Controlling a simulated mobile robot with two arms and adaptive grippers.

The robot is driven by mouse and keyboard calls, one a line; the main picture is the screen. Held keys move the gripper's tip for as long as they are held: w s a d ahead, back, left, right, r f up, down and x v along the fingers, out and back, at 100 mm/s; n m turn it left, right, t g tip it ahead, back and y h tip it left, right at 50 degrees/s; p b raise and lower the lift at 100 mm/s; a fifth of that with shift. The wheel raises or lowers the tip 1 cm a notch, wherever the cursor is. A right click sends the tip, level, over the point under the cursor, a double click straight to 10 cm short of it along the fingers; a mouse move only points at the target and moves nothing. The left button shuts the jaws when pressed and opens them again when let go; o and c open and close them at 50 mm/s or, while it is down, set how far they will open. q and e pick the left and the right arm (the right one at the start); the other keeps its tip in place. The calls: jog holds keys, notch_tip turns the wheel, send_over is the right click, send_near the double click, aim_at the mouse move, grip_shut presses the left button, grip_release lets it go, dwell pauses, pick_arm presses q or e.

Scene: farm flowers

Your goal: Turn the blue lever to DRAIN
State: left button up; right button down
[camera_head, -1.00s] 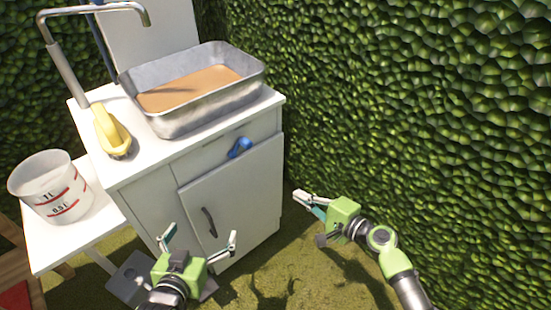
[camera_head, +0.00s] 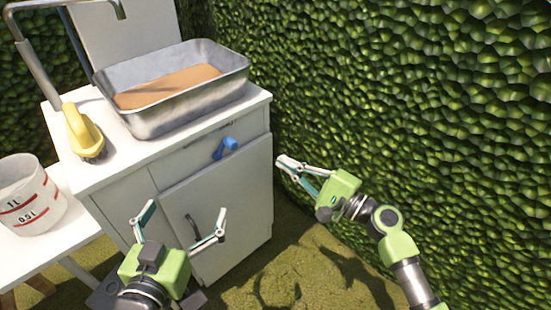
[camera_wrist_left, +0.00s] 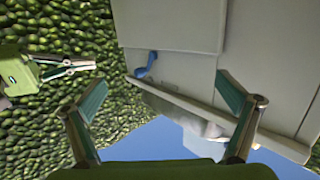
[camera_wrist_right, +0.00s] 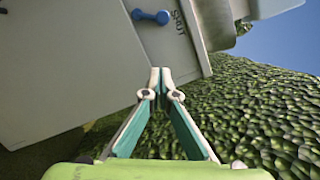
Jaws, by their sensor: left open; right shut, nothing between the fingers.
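The blue lever (camera_head: 225,147) sits on the front panel of the white cabinet, under the metal basin. My right gripper (camera_head: 283,162) is shut and empty, to the right of the cabinet and the lever, apart from both. Its closed tips show in the right wrist view (camera_wrist_right: 160,75). My left gripper (camera_head: 184,218) is open and empty in front of the cabinet door, below the lever.
The metal basin (camera_head: 175,122) with brown contents stands on the white cabinet (camera_head: 250,195). A yellow-handled brush (camera_head: 83,130) lies beside it. A measuring bucket (camera_head: 30,195) stands on a low white table at left. A leafy hedge (camera_head: 420,100) borders the right. Grass lies between.

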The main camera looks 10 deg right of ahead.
pick_arm(q)
jog(key=f+g, duration=0.1)
jog(key=s+f, duration=0.1)
jog(key=f, duration=0.1)
jog(key=s+a+f+g+p, duration=0.1)
jog(key=f, duration=0.1)
jog(key=shift+a+g+y, duration=0.1)
jog(key=shift+g+y, duration=0.2)
jog(key=shift+y, duration=0.1)
pick_arm(e)
jog(key=w+a+r, duration=0.1)
jog(key=a, duration=0.2)
jog(key=w+a, duration=0.1)
jog(key=a, duration=0.2)
jog(key=w+a+r, duration=0.1)
jog(key=a, duration=0.2)
jog(key=shift+w+r, duration=0.3)
jog(key=shift+w, duration=0.05)
pick_arm(q)
jog(key=shift+f, duration=0.1)
